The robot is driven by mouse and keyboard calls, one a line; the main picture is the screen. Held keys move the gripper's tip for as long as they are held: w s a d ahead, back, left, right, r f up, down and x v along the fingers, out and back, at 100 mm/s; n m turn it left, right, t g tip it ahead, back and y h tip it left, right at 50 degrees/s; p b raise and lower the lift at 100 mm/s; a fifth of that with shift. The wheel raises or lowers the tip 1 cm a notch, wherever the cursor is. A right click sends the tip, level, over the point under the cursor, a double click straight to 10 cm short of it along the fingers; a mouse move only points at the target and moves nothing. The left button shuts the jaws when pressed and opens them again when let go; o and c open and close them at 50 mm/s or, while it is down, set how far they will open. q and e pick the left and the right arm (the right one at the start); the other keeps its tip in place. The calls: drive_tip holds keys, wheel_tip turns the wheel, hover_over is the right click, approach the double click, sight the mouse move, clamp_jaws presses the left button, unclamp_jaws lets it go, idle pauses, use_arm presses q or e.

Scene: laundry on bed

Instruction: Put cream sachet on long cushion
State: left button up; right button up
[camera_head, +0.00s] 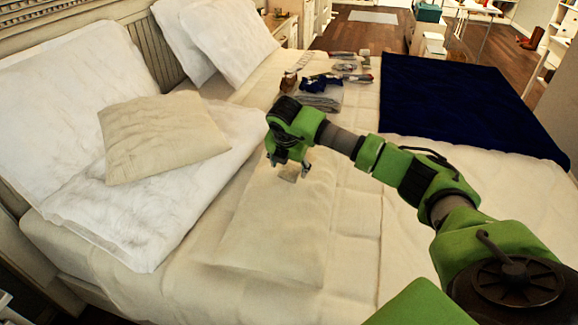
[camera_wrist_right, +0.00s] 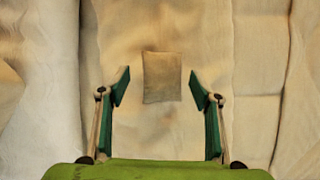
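The cream sachet (camera_wrist_right: 162,77) shows in the right wrist view as a small, flat, square beige pouch. It lies on the long cushion (camera_wrist_right: 150,25), ahead of and between my fingers. In the head view the long cushion (camera_head: 272,225) is a plain cream rectangle lying flat on the bed. My right gripper (camera_head: 288,168) is above the far end of the cushion, pointing down. Its fingers (camera_wrist_right: 161,92) are spread apart, with nothing between the tips. My left gripper is not in view.
A beige square pillow (camera_head: 160,138) rests on white pillows at the left. Small items, including a grey folded cloth (camera_head: 322,101), lie beyond my right gripper. A dark blue blanket (camera_head: 460,100) covers the far right of the bed. The sheet right of the cushion is clear.

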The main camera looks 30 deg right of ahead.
drive_tip(key=shift+r, duration=0.5)
drive_tip(key=v, duration=1.1)
drive_tip(key=shift+s+a+r+b, duration=0.15)
drive_tip(key=shift+s+r+b, duration=0.05)
drive_tip(key=shift+r+b, duration=0.1)
